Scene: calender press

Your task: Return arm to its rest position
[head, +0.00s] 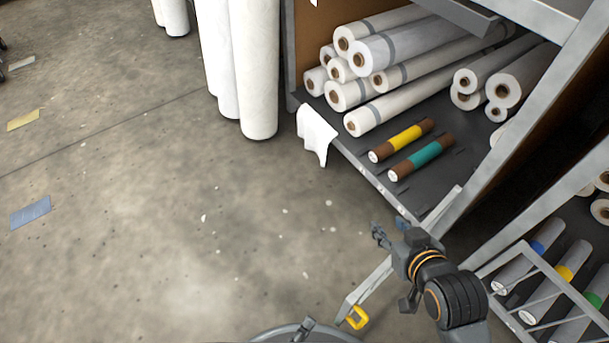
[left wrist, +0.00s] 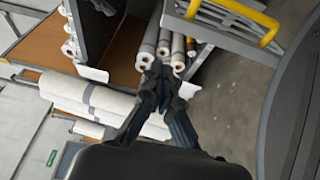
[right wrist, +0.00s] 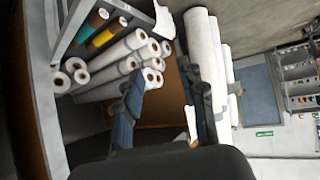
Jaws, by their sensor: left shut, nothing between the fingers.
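My right gripper (head: 388,232) is in the lower right of the head view, over the floor in front of the shelf's front edge. In the right wrist view its two fingers (right wrist: 168,92) stand apart with nothing between them. Neither gripper is seen touching a roll. Most of my left arm is out of the head view.
A shelf (head: 352,172) holds several white rolls (head: 372,116), with a yellow-banded roll (head: 402,140) and a green-banded roll (head: 422,159). White rolls (head: 258,75) stand upright beside it. A rack (head: 519,330) with banded rolls and a yellow handle (head: 357,317) are close.

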